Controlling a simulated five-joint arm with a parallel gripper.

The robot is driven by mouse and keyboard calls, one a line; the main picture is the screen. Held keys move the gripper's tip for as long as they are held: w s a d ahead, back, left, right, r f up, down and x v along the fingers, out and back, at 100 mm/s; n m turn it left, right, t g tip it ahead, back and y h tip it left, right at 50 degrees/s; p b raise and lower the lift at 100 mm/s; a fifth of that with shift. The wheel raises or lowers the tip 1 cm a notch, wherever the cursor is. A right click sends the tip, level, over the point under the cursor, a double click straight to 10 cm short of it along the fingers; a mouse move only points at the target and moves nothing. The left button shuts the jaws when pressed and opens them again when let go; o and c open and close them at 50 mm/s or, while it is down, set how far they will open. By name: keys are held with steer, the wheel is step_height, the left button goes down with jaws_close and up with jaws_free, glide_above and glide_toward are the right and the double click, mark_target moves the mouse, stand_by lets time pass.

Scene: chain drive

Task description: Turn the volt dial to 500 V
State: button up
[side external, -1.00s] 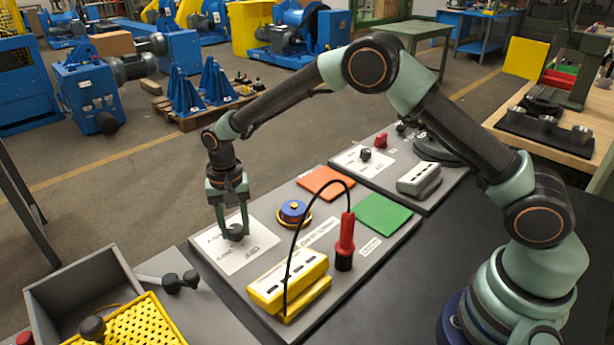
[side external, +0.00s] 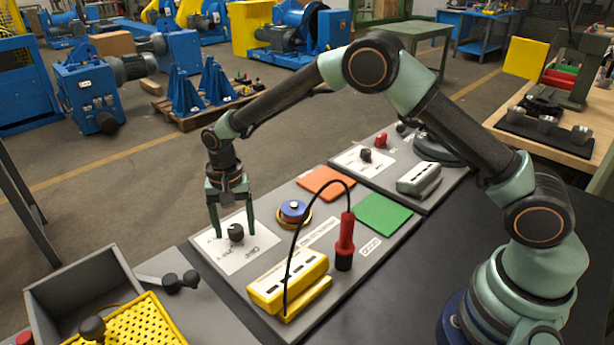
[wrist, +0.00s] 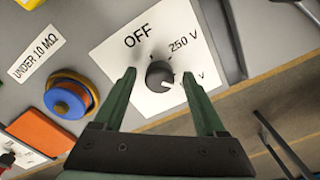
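The volt dial (side external: 236,232) is a black knob on a white label plate (wrist: 110,55) at the left of the grey panel; it also shows in the wrist view (wrist: 158,74). The plate reads OFF, 250 V and a third label ending in V, partly hidden by a finger. A small pale mark on the knob's lower right edge points roughly toward that third label. My gripper (side external: 234,236) points down over the dial. Its fingers are open, one on each side of the knob, with gaps visible in the wrist view.
A blue and yellow button (side external: 294,212) is right of the plate. A yellow meter block (side external: 290,280) and a red probe (side external: 346,235) with a black cable stand nearer the front. Orange (side external: 327,183) and green (side external: 382,214) pads lie behind. A grey bin (side external: 80,285) is at left.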

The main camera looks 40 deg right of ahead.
mark_target(235, 228)
steer(key=shift+r, duration=0.1)
step_height(235, 228, up, 12)
stand_by(0.5)
steer(key=s+d+r+n+t, duration=0.3)
steer(key=s+d+r, duration=0.6)
steer(key=d+r, duration=0.15)
steer(key=s+d+f+n+t, duration=0.1)
steer(key=s+d+n, duration=0.3)
steer(key=s, duration=0.8)
steer(key=shift+d+t, duration=0.8)
